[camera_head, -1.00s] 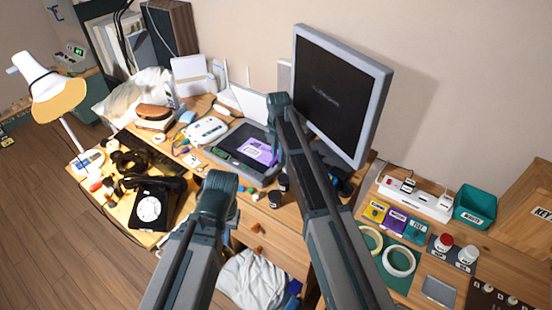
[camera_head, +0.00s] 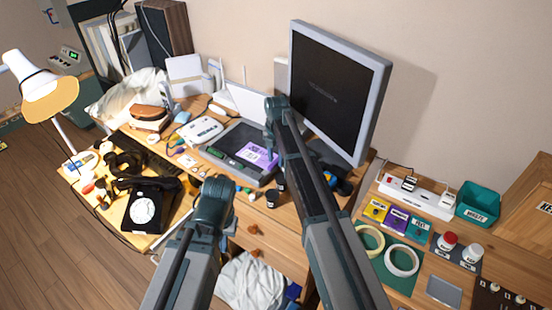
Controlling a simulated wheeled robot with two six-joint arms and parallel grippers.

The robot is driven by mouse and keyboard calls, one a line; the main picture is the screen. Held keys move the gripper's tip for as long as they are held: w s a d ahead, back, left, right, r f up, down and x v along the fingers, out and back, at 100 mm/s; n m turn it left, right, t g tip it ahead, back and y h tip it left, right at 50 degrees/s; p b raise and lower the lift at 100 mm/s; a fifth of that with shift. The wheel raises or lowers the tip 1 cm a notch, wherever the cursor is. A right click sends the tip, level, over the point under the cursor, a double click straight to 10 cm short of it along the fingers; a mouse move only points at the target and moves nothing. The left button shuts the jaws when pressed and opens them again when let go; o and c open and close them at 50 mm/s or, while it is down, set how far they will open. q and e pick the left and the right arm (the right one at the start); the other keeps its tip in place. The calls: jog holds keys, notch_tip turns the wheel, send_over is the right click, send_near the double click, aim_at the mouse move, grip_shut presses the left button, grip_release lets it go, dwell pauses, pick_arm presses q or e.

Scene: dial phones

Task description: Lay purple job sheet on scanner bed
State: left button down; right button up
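The purple job sheet (camera_head: 258,157) lies on the dark bed of the grey scanner (camera_head: 231,166), toward its right side. The scanner's pale lid (camera_head: 247,102) stands open behind it. My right arm reaches in from the lower right and bends down at the sheet's right edge. The narrow end of my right gripper (camera_head: 269,144) is at or just over the sheet; its fingers are too small to tell open from shut, and contact is unclear. My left arm ends in a bent joint in front of the desk, and its gripper is hidden.
A black dial phone (camera_head: 147,205) and a lamp (camera_head: 44,88) are at the left. A monitor (camera_head: 338,90) stands close to my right arm. Small dark jars (camera_head: 272,197) stand before the scanner. Tape rolls (camera_head: 401,260) and a teal bin (camera_head: 478,203) are at the right.

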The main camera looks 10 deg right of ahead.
jog(key=shift+o, duration=0.5)
jog(key=shift+s, duration=0.1)
jog(key=shift+d+r, duration=0.1)
jog(key=shift+r+p, duration=0.15)
jog(key=shift+p, duration=0.15)
notch_tip(320, 180, up, 13)
jog(key=p, duration=1.3)
jog(key=shift+r, duration=0.15)
